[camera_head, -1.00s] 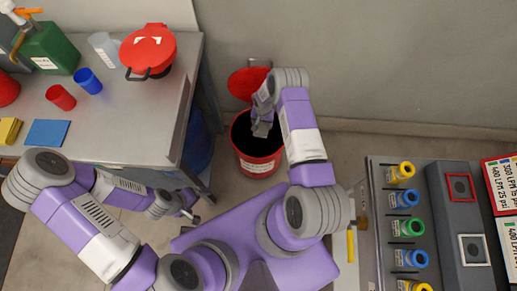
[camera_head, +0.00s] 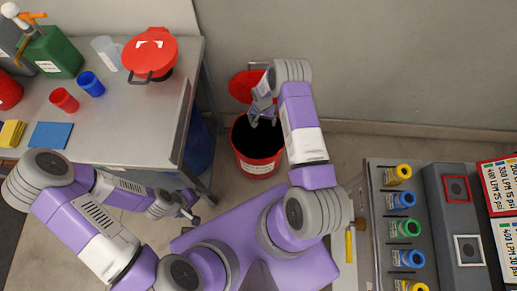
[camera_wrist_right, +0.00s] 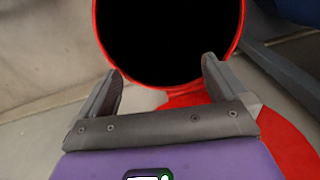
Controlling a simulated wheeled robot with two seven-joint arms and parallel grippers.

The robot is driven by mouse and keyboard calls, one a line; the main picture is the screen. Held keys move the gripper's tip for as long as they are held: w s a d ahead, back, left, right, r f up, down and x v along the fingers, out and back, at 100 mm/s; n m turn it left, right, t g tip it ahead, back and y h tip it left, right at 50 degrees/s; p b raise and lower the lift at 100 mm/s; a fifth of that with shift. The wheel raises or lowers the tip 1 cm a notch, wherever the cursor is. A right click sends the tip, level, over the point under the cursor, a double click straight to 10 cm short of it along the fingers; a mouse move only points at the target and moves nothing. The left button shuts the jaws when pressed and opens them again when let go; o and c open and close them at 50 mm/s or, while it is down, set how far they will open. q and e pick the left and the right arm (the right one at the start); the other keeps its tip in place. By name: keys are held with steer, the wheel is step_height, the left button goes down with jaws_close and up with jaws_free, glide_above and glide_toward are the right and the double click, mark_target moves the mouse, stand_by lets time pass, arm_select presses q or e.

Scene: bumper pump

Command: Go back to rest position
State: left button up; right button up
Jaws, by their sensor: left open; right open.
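My right gripper (camera_head: 262,115) is over the back part of a red bin (camera_head: 259,164) with a black inside. In the right wrist view my right gripper (camera_wrist_right: 162,85) is open and empty, with the bin's red rim (camera_wrist_right: 240,35) beyond its fingers. My left gripper (camera_head: 190,208) is low, below the front edge of the table at the left, and holds nothing that I can see. Its fingers are small in the head view. My two purple and grey arms are bent, the right one reaching forward.
A grey table (camera_head: 130,145) at the left bears a red lidded pot (camera_head: 149,52), cups, a green canister (camera_head: 52,50) and sponges. The bin's red lid (camera_head: 243,86) stands open by the wall. A panel (camera_head: 375,230) with several coloured valves is at the right.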

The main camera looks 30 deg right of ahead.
steer(key=shift+r, duration=1.15)
steer(key=shift+a, duration=0.1)
